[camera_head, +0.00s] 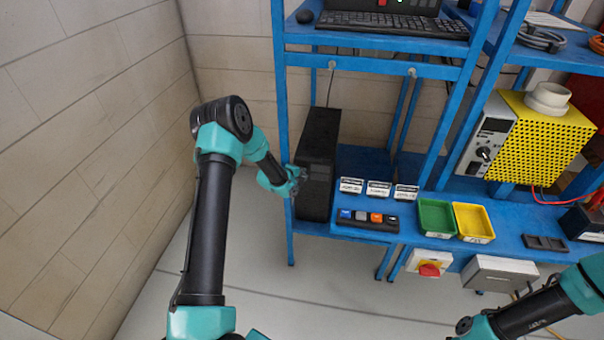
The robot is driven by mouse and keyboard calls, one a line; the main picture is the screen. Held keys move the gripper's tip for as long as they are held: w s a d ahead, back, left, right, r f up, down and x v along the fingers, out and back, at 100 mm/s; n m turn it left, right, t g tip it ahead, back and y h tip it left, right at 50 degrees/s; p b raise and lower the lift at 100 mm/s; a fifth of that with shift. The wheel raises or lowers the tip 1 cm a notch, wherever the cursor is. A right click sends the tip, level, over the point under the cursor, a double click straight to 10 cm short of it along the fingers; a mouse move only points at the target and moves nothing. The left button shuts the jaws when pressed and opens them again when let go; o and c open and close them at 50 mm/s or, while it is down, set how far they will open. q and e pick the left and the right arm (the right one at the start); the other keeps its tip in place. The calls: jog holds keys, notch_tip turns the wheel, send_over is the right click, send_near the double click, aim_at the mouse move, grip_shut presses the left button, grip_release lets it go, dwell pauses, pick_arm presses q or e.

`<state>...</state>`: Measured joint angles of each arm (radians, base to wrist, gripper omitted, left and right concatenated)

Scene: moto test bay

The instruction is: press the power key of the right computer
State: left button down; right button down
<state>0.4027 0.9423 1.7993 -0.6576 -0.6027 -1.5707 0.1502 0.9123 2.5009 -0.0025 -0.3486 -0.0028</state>
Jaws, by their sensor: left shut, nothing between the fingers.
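One black computer tower (319,150) stands upright on the lower shelf of the blue rack, at its left end. No second tower shows, so I cannot tell left from right computer. My left gripper (300,176) is shut and empty at the left front edge of the tower. I cannot tell whether its tips touch the case. The gripper and wrist hide part of the tower's front, and I cannot make out the power key. Only links of my right arm show at the lower right; its gripper is out of view.
A blue rack (283,110) surrounds the tower; its left post is close to my left wrist. Right of the tower are white labels (378,188), a button strip (366,219), green (436,217) and yellow (473,222) trays. A red knob (429,269) is below. A keyboard (392,24) lies above.

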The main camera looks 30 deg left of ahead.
pick_arm(q)
jog(key=shift+w+a+r, duration=0.25)
jog(key=shift+w+a, duration=0.2)
jog(key=shift+a, duration=0.1)
dwell(0.9)
jog(key=shift+s, duration=0.95)
jog(key=s, duration=0.1)
jog(key=s+d, duration=0.1)
jog(key=s, duration=0.1)
jog(key=s+d, duration=0.1)
jog(key=shift+s+d+f, duration=0.1)
jog(key=shift+s+f, duration=0.05)
jog(key=shift+s, duration=0.2)
dwell(0.7)
